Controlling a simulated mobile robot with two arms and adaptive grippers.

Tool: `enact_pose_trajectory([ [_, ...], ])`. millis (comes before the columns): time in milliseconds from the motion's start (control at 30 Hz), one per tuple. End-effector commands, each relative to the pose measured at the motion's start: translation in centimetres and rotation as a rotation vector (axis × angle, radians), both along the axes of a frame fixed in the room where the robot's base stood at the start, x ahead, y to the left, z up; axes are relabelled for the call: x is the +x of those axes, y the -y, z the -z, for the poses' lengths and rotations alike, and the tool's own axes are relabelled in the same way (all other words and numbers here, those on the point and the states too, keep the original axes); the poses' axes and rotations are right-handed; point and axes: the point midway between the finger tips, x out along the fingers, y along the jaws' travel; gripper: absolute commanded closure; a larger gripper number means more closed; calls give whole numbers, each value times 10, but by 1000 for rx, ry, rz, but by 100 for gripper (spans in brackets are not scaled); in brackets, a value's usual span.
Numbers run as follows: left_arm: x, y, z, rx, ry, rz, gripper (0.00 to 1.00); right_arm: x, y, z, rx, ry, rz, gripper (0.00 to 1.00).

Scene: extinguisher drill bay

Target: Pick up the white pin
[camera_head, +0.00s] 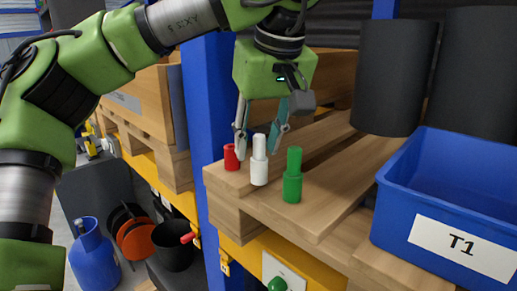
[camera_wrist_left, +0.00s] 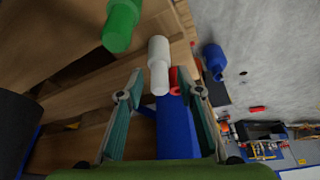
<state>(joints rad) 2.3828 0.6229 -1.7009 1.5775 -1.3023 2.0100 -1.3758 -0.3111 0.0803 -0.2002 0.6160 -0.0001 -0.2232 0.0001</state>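The white pin (camera_head: 259,162) stands upright on the wooden pallet (camera_head: 330,200), between a red pin (camera_head: 231,157) at its left and a green pin (camera_head: 293,176) at its right. My left gripper (camera_head: 257,140) is open and points down, just above and behind the white pin. In the left wrist view the white pin (camera_wrist_left: 158,62) lies ahead of the open fingers (camera_wrist_left: 158,100), its narrow top near the gap between them. The red pin (camera_wrist_left: 174,80) is partly hidden there, and the green pin (camera_wrist_left: 121,26) is off to the left. My right gripper is not in view.
A blue bin (camera_head: 450,205) labelled T1 stands at the right, with dark cylinders (camera_head: 395,75) behind it. A blue upright post (camera_head: 209,130) rises left of the pins. Below left are a blue bottle (camera_head: 93,258) and a black bucket (camera_head: 173,246).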

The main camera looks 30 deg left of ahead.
Motion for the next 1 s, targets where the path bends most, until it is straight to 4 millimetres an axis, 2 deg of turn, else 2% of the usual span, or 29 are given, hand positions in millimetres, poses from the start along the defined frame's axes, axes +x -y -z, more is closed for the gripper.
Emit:
enact_pose_trajectory([
  [133,0,0,0,0,1,0,66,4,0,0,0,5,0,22],
  [167,0,0,0,0,1,0,69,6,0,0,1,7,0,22],
  [267,0,0,0,0,1,1,95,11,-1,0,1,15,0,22],
  [300,0,0,0,1,0,1,100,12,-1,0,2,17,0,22],
  [733,0,0,-5,2,2,0,100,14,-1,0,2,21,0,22],
  [867,0,0,-16,2,5,-2,100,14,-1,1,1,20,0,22],
  [1000,0,0,-35,2,5,-2,100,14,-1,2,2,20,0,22],
])
